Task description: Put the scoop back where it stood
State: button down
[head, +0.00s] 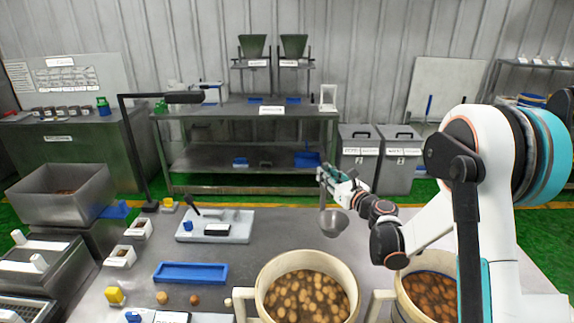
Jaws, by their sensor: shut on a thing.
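The scoop (334,222) is a grey metal bowl with an upright handle, right of the middle in the head view. My gripper (324,177) is shut on the upper part of its handle. The bowl hangs below the gripper, above the far part of the grey table (255,250), and is apart from the tabletop as far as I can tell. The fingertips are small here, and the exact grip on the handle is hard to make out.
Two cream drums with brown contents, one front centre (262,308) and one front right (385,297), stand near the scoop. A blue tray (190,272), a white board with a black handle (238,235) and a tall black lamp post (136,150) stand left. The table between is clear.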

jog(key=w+a+n+g+y+p, duration=0.1)
jog(key=a+n+g+y+p, duration=0.2)
jog(key=a, duration=0.9)
jog(key=n+g+y, duration=0.2)
jog(key=shift+w+r+y, duration=0.15)
jog(key=shift+w+y, duration=0.1)
jog(key=shift+y, duration=0.15)
jog(key=shift+s+d+b, duration=0.1)
jog(key=shift+d+b, duration=0.1)
jog(key=shift+b, duration=0.15)
notch_tip(320, 180, down, 6)
jog(key=b, duration=0.5)
jog(key=shift+f, duration=0.2)
jog(key=shift+f+b, duration=0.35)
jog(key=shift+b, duration=0.2)
jog(key=shift+c, duration=2)
grip_release()
